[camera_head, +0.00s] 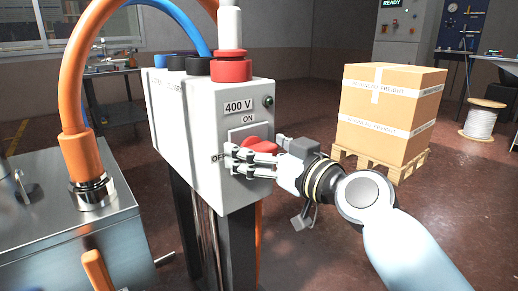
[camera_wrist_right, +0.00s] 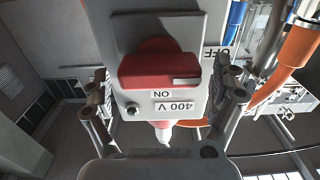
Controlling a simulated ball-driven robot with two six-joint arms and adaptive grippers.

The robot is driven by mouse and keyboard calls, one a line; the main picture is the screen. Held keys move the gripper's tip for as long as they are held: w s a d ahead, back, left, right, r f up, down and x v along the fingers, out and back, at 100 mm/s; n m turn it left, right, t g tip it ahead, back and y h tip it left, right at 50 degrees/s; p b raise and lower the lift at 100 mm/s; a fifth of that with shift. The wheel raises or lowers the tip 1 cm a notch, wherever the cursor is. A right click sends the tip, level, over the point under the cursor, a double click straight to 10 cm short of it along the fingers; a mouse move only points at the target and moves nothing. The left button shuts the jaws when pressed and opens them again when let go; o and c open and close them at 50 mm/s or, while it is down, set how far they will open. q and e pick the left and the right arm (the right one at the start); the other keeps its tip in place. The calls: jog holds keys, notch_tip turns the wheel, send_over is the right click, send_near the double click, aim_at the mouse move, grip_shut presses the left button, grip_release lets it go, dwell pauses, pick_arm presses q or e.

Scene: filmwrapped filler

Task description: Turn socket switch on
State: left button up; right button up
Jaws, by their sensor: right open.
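The socket switch is a red rotary knob (camera_head: 262,146) on the front of a grey box (camera_head: 228,196) labelled 400 V, with ON above and OFF at the left. In the upside-down right wrist view the knob (camera_wrist_right: 158,68) lies crosswise, its white-marked end towards the OFF label. My right gripper (camera_head: 252,158) is open in front of the knob and partly covers it. In the right wrist view its fingers (camera_wrist_right: 160,82) stand on both sides of the knob, with visible gaps. My left gripper is not in view.
A red-collared white plug (camera_head: 231,68) stands in the box top beside blue and black connectors. A thick orange cable (camera_head: 75,70) joins a metal cabinet (camera_head: 75,225) at left. A carton (camera_head: 388,115) on a pallet stands behind right; open floor lies between.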

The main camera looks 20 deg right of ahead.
jog(key=shift+w, duration=0.2)
jog(key=shift+c, duration=0.4)
jog(key=c, duration=1.1)
jog(key=shift+o, duration=0.2)
